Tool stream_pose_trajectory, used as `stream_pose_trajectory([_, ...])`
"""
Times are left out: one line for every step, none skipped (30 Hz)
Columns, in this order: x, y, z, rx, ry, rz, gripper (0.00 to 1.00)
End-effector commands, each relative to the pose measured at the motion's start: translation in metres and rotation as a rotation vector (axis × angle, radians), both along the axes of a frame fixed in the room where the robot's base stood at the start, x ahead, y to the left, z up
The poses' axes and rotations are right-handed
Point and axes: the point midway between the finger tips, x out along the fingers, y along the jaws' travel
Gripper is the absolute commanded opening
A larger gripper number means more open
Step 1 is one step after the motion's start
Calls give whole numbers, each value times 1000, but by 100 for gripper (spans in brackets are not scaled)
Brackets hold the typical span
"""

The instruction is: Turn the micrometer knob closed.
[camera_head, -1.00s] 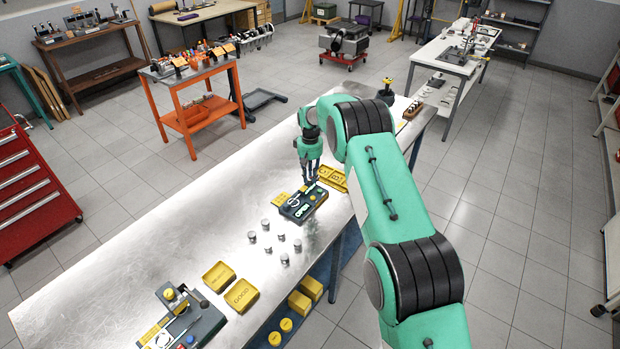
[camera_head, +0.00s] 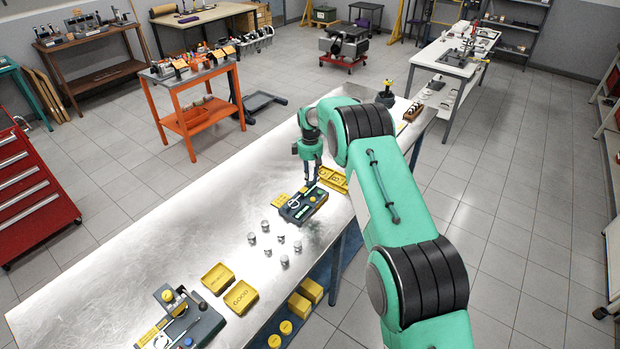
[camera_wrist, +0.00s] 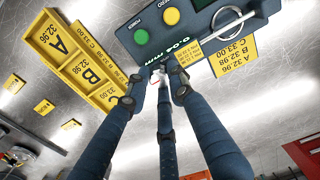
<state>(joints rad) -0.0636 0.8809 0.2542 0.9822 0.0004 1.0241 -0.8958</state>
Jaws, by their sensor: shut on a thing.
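The dark micrometer station (camera_head: 299,208) sits on the metal bench, with a yellow and a green button. In the wrist view the station's housing (camera_wrist: 205,20) shows a reading that looks like 0.04 mm and a silvery micrometer frame (camera_wrist: 232,20). My gripper (camera_head: 313,182) reaches down to the station's far end. In the wrist view the fingertips of my gripper (camera_wrist: 163,74) are closed in at the micrometer's end. The knob is mostly hidden between the fingers.
A yellow A/B/C sorting tray (camera_wrist: 72,62) lies close beside the station. Several small metal cylinders (camera_head: 265,226) stand nearer on the bench. Yellow trays (camera_head: 240,297) and a second dark fixture (camera_head: 200,325) are at the near end. The bench's left middle is clear.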

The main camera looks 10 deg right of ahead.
Motion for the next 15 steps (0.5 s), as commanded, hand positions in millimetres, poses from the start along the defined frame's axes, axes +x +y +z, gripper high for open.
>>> stream_pose_trajectory([0, -1, 0, 0, 1, 2, 0])
stream_pose_trajectory([0, -1, 0, -1, 1, 2, 0])
stream_pose_trajectory([0, -1, 0, -1, 1, 3, 0])
stream_pose_trajectory([0, -1, 0, -1, 1, 3, 0])
stream_pose_trajectory([0, -1, 0, -1, 1, 2, 0])
stream_pose_trajectory([0, -1, 0, -1, 1, 2, 0])
stream_pose_trajectory([0, -1, 0, -2, 1, 2, 0])
stream_pose_trajectory([0, -1, 0, -2, 1, 2, 0])
stream_pose_trajectory([0, -1, 0, -2, 1, 2, 0])
stream_pose_trajectory([0, -1, 0, -2, 1, 2, 0])
stream_pose_trajectory([0, -1, 0, -2, 1, 2, 28])
stream_pose_trajectory([0, -1, 0, -1, 1, 2, 36])
stream_pose_trajectory([0, -1, 0, -1, 1, 1, 41])
stream_pose_trajectory([0, -1, 0, -1, 1, 1, 41])
stream_pose_trajectory([0, -1, 0, -1, 1, 1, 41])
